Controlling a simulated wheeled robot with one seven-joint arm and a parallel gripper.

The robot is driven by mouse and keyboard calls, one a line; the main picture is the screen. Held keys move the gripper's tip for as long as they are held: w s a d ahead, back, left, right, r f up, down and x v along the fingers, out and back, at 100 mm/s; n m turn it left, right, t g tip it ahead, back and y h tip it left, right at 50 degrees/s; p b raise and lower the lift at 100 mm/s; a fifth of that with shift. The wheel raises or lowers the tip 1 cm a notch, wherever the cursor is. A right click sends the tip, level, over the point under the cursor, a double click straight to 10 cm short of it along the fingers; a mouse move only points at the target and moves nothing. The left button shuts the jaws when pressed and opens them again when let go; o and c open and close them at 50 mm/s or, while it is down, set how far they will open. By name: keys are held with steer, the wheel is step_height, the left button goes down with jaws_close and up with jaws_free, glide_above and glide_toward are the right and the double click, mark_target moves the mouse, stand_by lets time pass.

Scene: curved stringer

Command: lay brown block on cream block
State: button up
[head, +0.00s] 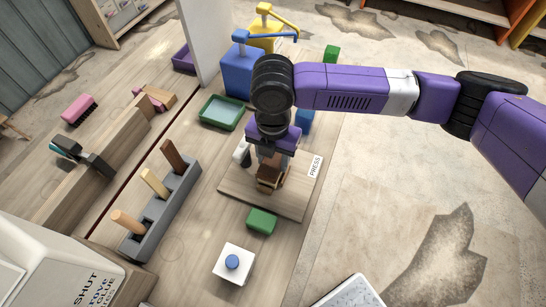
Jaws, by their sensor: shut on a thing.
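My gripper (270,166) points down over a wooden board marked PRESS (285,206). It is shut on the brown block (267,185), which is at or just above the board; I cannot tell whether it touches anything below. The gripper partly hides the block. I cannot make out a cream block for sure; it may be hidden behind or under the gripper. A small white and black thing (241,153) stands just left of the gripper.
A green block (262,221) and a white box with a blue button (233,272) are in front of the board. A grey rack (163,215) with three wooden pegs stands left. A green tray (221,112), blue block (305,120) and blue dispenser (237,75) are behind.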

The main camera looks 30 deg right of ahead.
steer(key=shift+f, duration=0.35)
stand_by(0.6)
steer(key=o, duration=2.1)
steer(key=shift+c, duration=0.2)
steer(key=shift+r+p, duration=3)
steer(key=shift+r, duration=1.05)
